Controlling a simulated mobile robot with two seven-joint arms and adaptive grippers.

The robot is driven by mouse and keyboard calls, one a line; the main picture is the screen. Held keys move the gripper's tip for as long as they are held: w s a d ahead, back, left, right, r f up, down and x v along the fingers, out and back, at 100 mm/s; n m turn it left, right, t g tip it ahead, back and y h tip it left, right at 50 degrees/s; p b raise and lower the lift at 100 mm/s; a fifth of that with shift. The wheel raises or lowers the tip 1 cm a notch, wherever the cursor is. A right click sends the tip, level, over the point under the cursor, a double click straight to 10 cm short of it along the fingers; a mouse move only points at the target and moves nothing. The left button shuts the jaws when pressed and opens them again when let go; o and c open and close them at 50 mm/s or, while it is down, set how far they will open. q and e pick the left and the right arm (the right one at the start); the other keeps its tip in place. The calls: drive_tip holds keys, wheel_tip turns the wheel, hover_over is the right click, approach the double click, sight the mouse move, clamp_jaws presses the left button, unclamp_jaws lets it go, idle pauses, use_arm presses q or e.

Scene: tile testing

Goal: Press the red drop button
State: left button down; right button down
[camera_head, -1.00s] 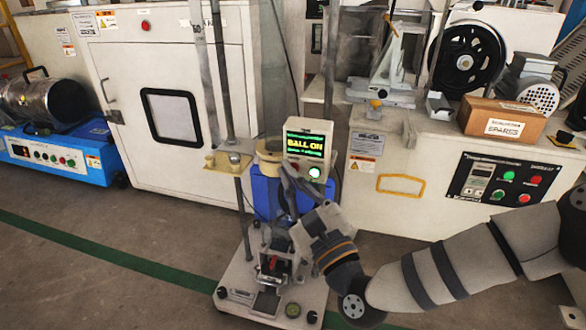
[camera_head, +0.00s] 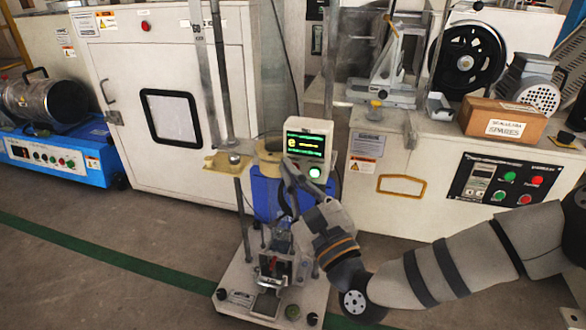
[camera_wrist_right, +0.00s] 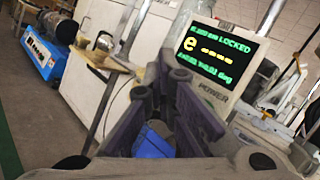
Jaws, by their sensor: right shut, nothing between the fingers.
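A cream control box (camera_head: 330,150) with a lit screen stands on the drop tester. A round green-white light (camera_head: 315,172) glows on its lower front. I cannot see the red drop button; my right gripper (camera_head: 289,168) covers the box's lower left front. This gripper is shut and empty, its tips at or very near the box; contact cannot be told. In the right wrist view, the dark fingers (camera_wrist_right: 168,62) end beside the screen (camera_wrist_right: 225,60), which reads "LOCKED" and "e" with dashes. My left gripper is not in view.
The tester's white base (camera_head: 235,284) stands on the floor below. A blue container (camera_head: 266,192) is behind the gripper. A white cabinet (camera_head: 130,65) is at the back left, and a machine with green and red buttons (camera_head: 508,180) at the right. Grey floor is free in front.

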drive_tip(key=shift+s+a+p, duration=0.25)
drive_tip(key=shift+s+p, duration=0.2)
drive_tip(key=shift+s, duration=0.4)
drive_tip(key=s, duration=0.1)
drive_tip(key=s+a+p, duration=0.1)
drive_tip(key=s, duration=0.1)
drive_tip(key=s+p, duration=0.1)
drive_tip(key=shift+s+a, duration=0.3)
drive_tip(key=shift+s, duration=0.05)
